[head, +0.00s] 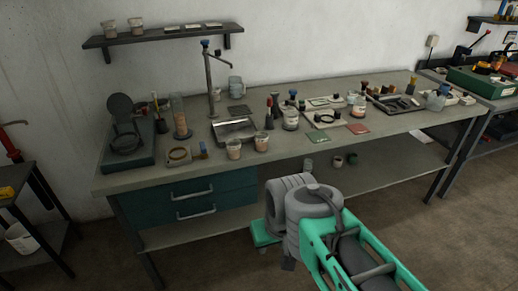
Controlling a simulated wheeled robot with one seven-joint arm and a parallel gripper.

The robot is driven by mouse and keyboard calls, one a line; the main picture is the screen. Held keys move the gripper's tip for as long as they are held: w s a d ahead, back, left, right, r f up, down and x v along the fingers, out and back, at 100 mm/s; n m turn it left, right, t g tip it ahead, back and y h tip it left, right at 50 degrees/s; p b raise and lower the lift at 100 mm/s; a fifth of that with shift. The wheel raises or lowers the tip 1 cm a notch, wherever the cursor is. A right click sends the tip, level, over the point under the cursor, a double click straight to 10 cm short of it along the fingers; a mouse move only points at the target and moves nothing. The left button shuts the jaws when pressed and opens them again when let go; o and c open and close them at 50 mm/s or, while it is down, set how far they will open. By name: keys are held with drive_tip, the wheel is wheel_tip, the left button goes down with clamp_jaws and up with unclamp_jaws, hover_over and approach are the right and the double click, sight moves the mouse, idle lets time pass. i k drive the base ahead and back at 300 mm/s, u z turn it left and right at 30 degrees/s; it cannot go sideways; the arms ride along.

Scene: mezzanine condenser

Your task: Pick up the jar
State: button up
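Several jar-like vessels stand on the grey workbench (330,97), and I cannot tell which one the task names. A labelled jar (291,120) stands upright near the middle. Another labelled jar (358,108) stands farther right. Two small cups with brownish contents, a left cup (233,149) and a right cup (262,142), stand near the front edge. A pale glass vessel (236,88) is at the back. My grey and teal arm is low in front of the bench, apart from these vessels. My gripper's fingers cannot be made out.
A tap-like post (210,80) rises behind a metal tray (235,129). A teal device (127,145) and a tall cylinder (180,116) stand at left. Tools and small bottles crowd the middle and right. Teal drawers (195,197) hang below. A wall shelf (165,35) is above.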

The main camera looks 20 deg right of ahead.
sight(234, 149)
drive_tip(key=z, duration=1.45)
drive_tip(key=i, duration=1.2)
drive_tip(key=u, duration=2)
